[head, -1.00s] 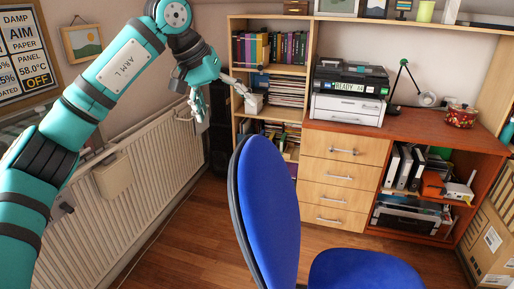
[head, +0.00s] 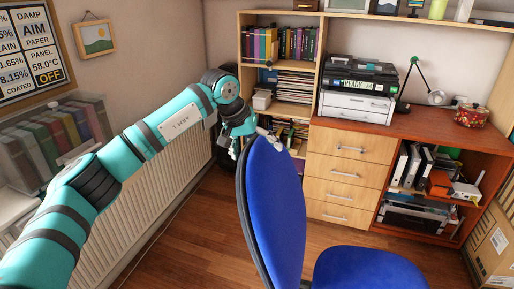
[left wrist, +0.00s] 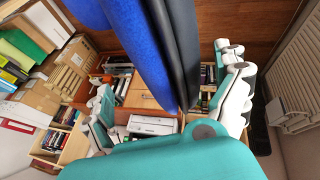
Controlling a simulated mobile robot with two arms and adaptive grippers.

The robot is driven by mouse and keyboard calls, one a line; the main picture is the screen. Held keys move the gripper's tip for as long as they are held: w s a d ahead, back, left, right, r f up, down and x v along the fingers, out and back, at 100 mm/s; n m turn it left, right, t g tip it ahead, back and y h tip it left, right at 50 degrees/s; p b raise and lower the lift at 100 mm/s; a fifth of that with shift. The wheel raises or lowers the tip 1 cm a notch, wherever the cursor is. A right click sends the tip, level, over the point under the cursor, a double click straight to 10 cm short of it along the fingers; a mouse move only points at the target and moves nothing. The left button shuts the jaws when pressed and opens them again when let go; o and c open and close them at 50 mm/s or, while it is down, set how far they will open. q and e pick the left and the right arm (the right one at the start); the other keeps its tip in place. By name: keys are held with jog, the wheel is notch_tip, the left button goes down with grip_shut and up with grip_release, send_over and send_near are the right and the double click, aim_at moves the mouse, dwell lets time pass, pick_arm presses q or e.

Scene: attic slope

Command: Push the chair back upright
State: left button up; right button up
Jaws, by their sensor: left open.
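The chair has a blue backrest with a dark rear edge (head: 275,215) and a blue seat (head: 368,270), low in the middle of the head view. The backrest stands steeply; the chair's base is out of view. My left gripper (head: 252,141) is open at the top of the backrest, with its fingers spread. In the left wrist view the backrest (left wrist: 130,40) comes down from the top, and its dark edge lies between the two spread fingers (left wrist: 168,85). I cannot tell whether they touch it. My right gripper is not in view.
A radiator (head: 150,190) runs along the left wall below a shelf of binders. A bookshelf (head: 282,75) and a desk (head: 425,130) with drawers and a printer (head: 355,90) stand behind the chair. A cardboard box (head: 492,245) is at right. Wooden floor is clear left of the chair.

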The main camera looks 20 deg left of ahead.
pick_arm(q)
jog(key=shift+w+d+f, duration=0.1)
jog(key=shift+w+f, duration=0.1)
jog(key=shift+f, duration=0.25)
